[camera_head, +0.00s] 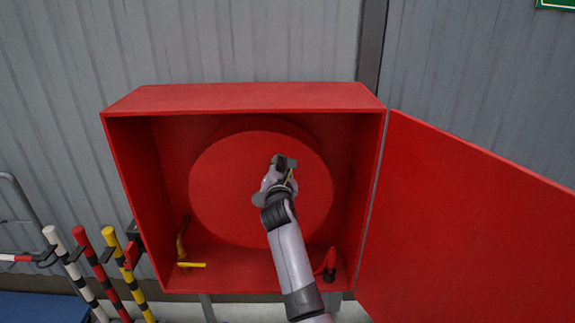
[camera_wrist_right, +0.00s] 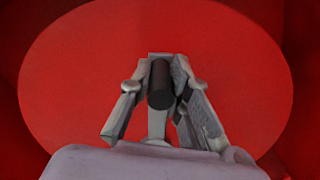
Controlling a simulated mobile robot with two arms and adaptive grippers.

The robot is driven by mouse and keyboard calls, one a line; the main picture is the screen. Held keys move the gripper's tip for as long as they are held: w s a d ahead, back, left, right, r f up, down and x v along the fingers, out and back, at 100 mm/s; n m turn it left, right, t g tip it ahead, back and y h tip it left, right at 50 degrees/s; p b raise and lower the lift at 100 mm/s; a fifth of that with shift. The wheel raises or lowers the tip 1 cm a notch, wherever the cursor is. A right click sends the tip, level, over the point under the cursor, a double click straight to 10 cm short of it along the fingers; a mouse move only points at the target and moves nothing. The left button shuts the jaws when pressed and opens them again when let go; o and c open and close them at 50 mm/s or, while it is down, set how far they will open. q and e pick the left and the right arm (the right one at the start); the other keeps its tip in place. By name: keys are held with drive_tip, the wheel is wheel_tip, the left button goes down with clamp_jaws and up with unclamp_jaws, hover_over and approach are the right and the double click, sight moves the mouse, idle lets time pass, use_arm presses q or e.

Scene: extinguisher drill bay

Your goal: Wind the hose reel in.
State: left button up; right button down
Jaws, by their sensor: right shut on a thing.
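The hose reel (camera_head: 225,180) is a large red disc inside an open red cabinet (camera_head: 245,98). My right gripper (camera_head: 284,167) is in front of the disc, a little right of its middle, and its arm covers part of the disc's lower right. In the right wrist view the right gripper (camera_wrist_right: 160,85) is shut on a dark cylindrical crank handle (camera_wrist_right: 161,88), with the red disc (camera_wrist_right: 80,80) filling the space behind. The handle is mostly hidden by the gripper in the head view. My left gripper is not in view.
The cabinet door (camera_head: 465,220) stands open to the right. A yellow-handled valve (camera_head: 190,264) is at the cabinet's lower left, and a red nozzle (camera_head: 328,264) at its lower right. Striped posts (camera_head: 115,255) stand left of the cabinet.

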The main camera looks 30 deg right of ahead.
sight(261, 156)
drive_tip(key=w+a+n+p, duration=0.1)
drive_tip(key=w+a+r+n, duration=0.1)
drive_tip(key=a, duration=0.1)
drive_tip(key=shift+r+n+p, duration=0.2)
drive_tip(key=shift+n+p, duration=0.1)
drive_tip(key=shift+p, duration=0.1)
drive_tip(key=shift+w+a+n+p, duration=0.4)
drive_tip(key=shift+a+n, duration=0.2)
drive_tip(key=shift+a, duration=0.15)
drive_tip(key=c, duration=1.5)
unclamp_jaws()
drive_tip(key=shift+a, duration=0.15)
drive_tip(key=shift+f, duration=0.1)
